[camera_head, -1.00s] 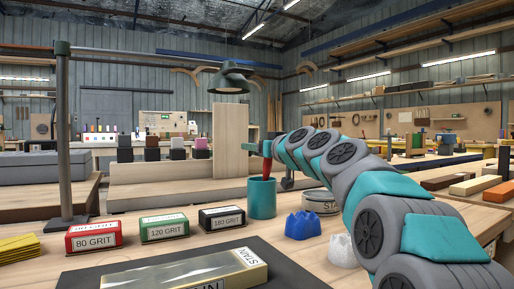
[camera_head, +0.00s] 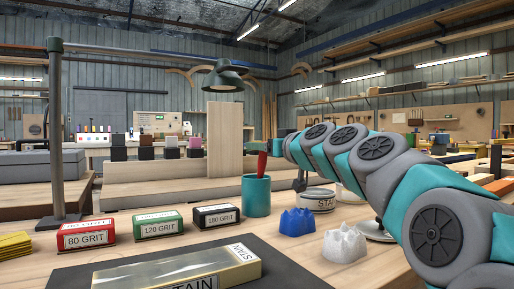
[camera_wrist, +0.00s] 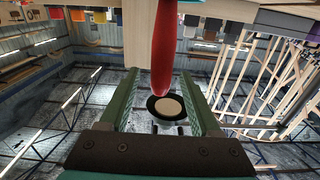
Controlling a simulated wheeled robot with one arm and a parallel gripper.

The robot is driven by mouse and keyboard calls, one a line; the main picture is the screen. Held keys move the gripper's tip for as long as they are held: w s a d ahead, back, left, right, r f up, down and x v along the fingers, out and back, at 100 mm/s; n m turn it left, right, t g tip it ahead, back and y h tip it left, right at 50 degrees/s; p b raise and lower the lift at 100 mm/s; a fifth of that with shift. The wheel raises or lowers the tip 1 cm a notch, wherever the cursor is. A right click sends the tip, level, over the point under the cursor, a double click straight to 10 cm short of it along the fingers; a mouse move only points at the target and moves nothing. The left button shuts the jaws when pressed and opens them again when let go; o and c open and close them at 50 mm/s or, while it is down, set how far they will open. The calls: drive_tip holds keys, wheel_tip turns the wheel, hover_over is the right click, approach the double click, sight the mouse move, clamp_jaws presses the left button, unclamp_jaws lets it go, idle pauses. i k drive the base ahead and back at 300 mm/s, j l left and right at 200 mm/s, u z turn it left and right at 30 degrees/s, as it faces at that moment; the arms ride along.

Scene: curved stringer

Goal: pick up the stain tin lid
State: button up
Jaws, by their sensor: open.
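The stain tin (camera_head: 318,200) is a pale round tin with a "STAIN" label, standing behind the blue jagged piece. A flat grey disc (camera_head: 378,232), perhaps the stain tin lid, lies on the bench to the right, partly hidden by my arm. My gripper is at the far end of my arm, above the bench near the teal cup (camera_head: 257,195), away from the disc. In the wrist view my gripper (camera_wrist: 161,77) has its two green fingers apart. A red handle (camera_wrist: 162,50) shows in line with the gap; I cannot tell its distance.
A blue jagged piece (camera_head: 298,222) and a white one (camera_head: 345,244) stand before the tin. Red (camera_head: 86,235), green (camera_head: 158,224) and black (camera_head: 216,217) grit boxes stand left. A lamp (camera_head: 224,76) hangs above.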

sight(374, 230)
drive_tip(key=k+l, duration=0.85)
